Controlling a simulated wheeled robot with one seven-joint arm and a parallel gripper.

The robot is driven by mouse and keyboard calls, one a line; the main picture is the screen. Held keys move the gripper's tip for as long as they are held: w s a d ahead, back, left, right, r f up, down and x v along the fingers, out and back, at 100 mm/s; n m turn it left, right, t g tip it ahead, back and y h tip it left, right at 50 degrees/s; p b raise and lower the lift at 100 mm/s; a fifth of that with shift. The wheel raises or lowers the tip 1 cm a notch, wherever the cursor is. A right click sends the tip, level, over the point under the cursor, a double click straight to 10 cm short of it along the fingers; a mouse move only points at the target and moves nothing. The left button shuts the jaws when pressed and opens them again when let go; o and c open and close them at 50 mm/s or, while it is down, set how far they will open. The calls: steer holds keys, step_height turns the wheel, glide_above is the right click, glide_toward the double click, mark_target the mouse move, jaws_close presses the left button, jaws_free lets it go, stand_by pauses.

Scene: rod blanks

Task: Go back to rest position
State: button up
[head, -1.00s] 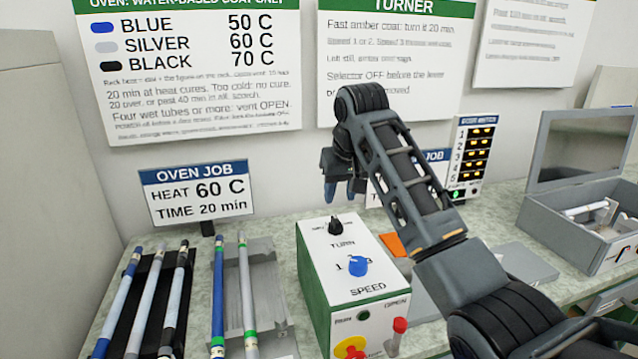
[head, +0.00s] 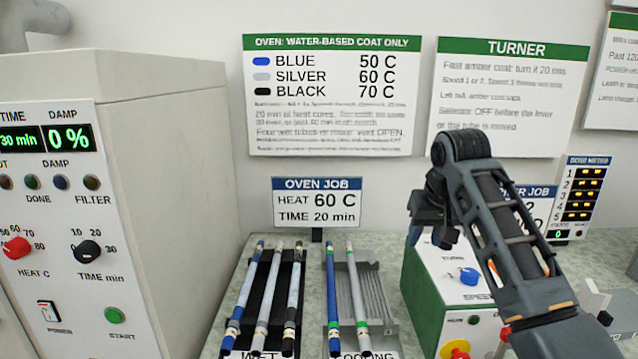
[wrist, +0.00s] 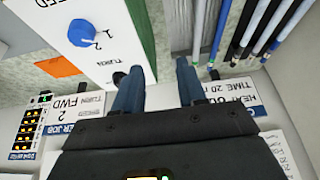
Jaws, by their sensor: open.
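My gripper (head: 434,231) is raised above the bench, in front of the turner job sign and over the back of the green and white turner box (head: 425,290). In the wrist view my gripper (wrist: 158,85) has its two blue-grey fingers apart with nothing between them. The turner box (wrist: 105,30) with its blue speed knob (wrist: 82,33) lies to the left of the fingers there. My arm hides part of the turner box and its job sign in the head view.
The oven (head: 150,160) stands at the left, with its display and knobs. The wet rack (head: 245,330) and cooling rack (head: 385,315) hold several rods on the bench. The oven job sign (head: 317,203) stands behind them. A dose meter (head: 582,197) is at the right.

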steer(key=s+a+f+t+y, duration=0.1)
steer(key=s+a+f+t, duration=0.15)
steer(key=s+f, duration=0.75)
steer(key=s+a+f+t+y, duration=0.1)
steer(key=s+a+f, duration=0.3)
steer(key=f, duration=1)
steer(key=s+f+t, duration=0.1)
steer(key=s+f, duration=0.2)
steer(key=s, duration=0.7)
steer(key=s+d+r+t+h, duration=0.1)
steer(key=s+d+r, duration=0.15)
steer(key=s, duration=0.65)
steer(key=s+d+r+m+t, duration=0.1)
steer(key=s+r+t, duration=0.15)
steer(key=s, duration=0.65)
steer(key=s+d+r+t+h, duration=0.1)
steer(key=s+d+r, duration=0.15)
steer(key=s, duration=0.65)
steer(key=s+d+r+n+t, duration=0.1)
steer(key=s+r, duration=0.7)
steer(key=r, duration=0.2)
steer(key=shift+r, duration=0.25)
steer(key=shift+d, duration=0.15)
